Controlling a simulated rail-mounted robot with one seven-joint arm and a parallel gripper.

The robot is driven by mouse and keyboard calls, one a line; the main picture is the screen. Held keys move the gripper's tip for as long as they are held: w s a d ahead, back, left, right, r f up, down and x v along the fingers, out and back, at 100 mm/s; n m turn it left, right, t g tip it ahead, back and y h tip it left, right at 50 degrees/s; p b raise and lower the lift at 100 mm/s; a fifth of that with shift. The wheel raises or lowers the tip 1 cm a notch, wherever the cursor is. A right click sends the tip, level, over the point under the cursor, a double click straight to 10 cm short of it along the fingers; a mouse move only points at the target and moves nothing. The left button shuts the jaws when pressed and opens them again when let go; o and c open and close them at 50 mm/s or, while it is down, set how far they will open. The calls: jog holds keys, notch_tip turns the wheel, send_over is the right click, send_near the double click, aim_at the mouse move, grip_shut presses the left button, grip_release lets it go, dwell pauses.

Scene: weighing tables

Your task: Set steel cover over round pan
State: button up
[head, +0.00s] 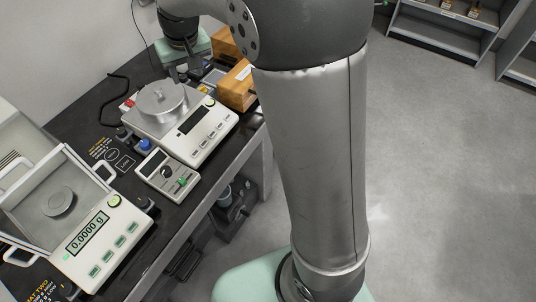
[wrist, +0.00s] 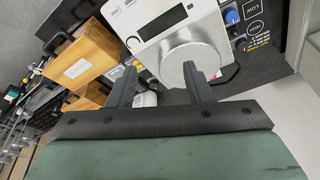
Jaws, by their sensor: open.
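A round steel piece with a small raised knob, which looks like the steel cover (head: 166,100), sits on the top plate of the middle balance (head: 196,140). It hides whatever is directly under it. In the wrist view, a smooth round steel form (wrist: 188,62) shows on that balance, partly behind one finger. A bare round pan (head: 60,203) lies inside the left balance's open shield. My gripper (wrist: 158,78) is open, with nothing seen held between its fingers. In the head view it is at the back of the table, just behind the middle balance, with fingertips unclear.
The left balance (head: 102,240) reads 0.0000 g. A small control box (head: 166,175) stands in front of the middle balance. Wooden boxes (head: 238,90) stand at the right table edge, close to my gripper. A blue-topped item (head: 145,146) is beside the middle balance.

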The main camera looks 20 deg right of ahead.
jog(key=s+d+f+g, duration=0.1)
jog(key=s+d+f, duration=0.1)
jog(key=s, duration=0.8)
jog(key=s+d+f+m, duration=0.1)
jog(key=s+d, duration=0.4)
jog(key=s, duration=0.5)
jog(key=s+d+f+g, duration=0.1)
jog(key=s+d+f, duration=0.1)
jog(key=s, duration=0.8)
jog(key=shift+d+f+m+g+h, duration=0.3)
jog(key=shift+d+f+m+h, duration=0.1)
jog(key=shift+d, duration=0.25)
jog(key=shift+w, duration=0.1)
notch_tip(320, 180, down, 8)
jog(key=a+b, duration=0.1)
jog(key=b, duration=0.6)
jog(key=shift+b, duration=0.4)
